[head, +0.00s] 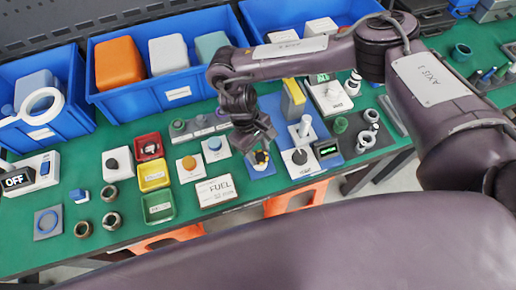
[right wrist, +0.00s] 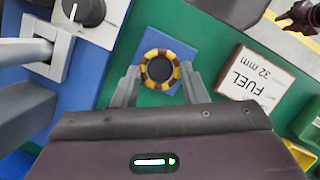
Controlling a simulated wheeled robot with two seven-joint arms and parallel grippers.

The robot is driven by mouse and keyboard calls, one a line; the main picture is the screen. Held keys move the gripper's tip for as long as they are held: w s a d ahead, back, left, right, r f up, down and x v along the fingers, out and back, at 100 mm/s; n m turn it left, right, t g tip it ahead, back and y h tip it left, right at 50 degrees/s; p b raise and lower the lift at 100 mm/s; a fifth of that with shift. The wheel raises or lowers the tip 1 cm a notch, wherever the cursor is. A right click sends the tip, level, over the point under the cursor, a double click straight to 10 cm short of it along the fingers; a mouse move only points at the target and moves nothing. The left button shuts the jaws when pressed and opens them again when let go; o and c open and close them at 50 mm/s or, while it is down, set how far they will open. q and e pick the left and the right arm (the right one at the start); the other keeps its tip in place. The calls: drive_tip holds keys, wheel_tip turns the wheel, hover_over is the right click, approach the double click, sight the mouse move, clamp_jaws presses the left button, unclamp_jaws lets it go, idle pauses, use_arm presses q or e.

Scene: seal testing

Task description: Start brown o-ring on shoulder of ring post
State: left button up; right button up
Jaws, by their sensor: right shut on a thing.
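In the right wrist view, a ring banded in brown and yellow (right wrist: 176,72) lies between the fingertips of my right gripper (right wrist: 160,82). A dark round top shows inside the ring. I cannot tell how the ring sits in height against it. The gripper hides much of the post. A dark claw-like part, probably my left gripper (right wrist: 300,17), shows at the top right of the right wrist view; its jaws are unclear.
A white FUEL box (head: 216,191) stands left of the plate. A white dial box (head: 299,162) stands close to its right. Green, yellow and red trays (head: 158,207) are further left. Blue bins (head: 160,102) line the back.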

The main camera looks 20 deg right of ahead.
drive_tip(key=shift+f, duration=0.2)
drive_tip(key=o, duration=0.9)
drive_tip(key=shift+c, duration=0.2)
wheel_tip(320, 180, up, 7)
drive_tip(key=p, duration=0.8)
idle(0.5)
